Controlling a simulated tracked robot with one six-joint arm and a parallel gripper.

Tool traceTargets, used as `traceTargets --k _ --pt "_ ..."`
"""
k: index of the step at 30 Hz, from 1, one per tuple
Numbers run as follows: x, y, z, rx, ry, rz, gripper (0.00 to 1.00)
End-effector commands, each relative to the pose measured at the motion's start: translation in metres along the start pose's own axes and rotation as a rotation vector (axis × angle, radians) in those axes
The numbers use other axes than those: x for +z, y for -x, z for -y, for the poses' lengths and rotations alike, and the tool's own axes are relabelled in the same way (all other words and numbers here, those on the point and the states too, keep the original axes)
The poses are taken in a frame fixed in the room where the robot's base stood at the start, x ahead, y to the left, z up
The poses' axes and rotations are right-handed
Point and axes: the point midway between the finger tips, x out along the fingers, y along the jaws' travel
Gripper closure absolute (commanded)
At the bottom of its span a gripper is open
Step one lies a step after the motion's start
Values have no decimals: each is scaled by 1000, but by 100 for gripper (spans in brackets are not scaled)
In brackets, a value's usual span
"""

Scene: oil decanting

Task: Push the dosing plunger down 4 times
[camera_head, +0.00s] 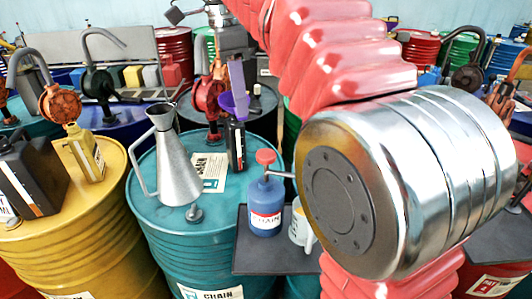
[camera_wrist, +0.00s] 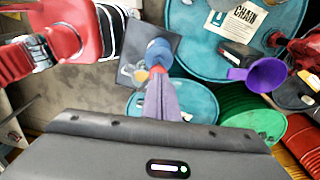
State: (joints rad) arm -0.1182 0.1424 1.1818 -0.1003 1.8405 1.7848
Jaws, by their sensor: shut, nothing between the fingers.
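The blue dosing bottle (camera_head: 265,205), labelled CHAIN, stands upright on a small dark platform (camera_head: 245,263). Its red plunger (camera_head: 265,157) stands up at the top, with a thin spout to the right. A pale mug (camera_head: 300,228) is under the spout, partly hidden by my arm. My gripper (camera_head: 239,92) is shut and empty, its lavender fingers pointing down above the plunger, apart from it in the head view. In the wrist view the gripper (camera_wrist: 158,78) overlaps the plunger, and the blue bottle (camera_wrist: 158,47) shows just beyond. Whether they touch cannot be told there.
A teal drum (camera_head: 165,235) at the left of the platform holds a metal jug (camera_head: 173,165) and a dark bottle with a purple funnel (camera_wrist: 265,75). A yellow drum (camera_head: 65,225) stands further left. My arm fills the right of the head view.

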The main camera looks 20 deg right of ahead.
Motion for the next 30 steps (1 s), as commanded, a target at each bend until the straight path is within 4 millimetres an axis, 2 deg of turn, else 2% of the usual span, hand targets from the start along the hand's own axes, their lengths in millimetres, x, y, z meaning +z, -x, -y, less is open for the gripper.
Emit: traceTargets --k 3,9,30 --pt "0 11 1 0 0 0 100" --pt "0 20 0 0 0 0 100" --pt "0 20 0 0 0 0 100"
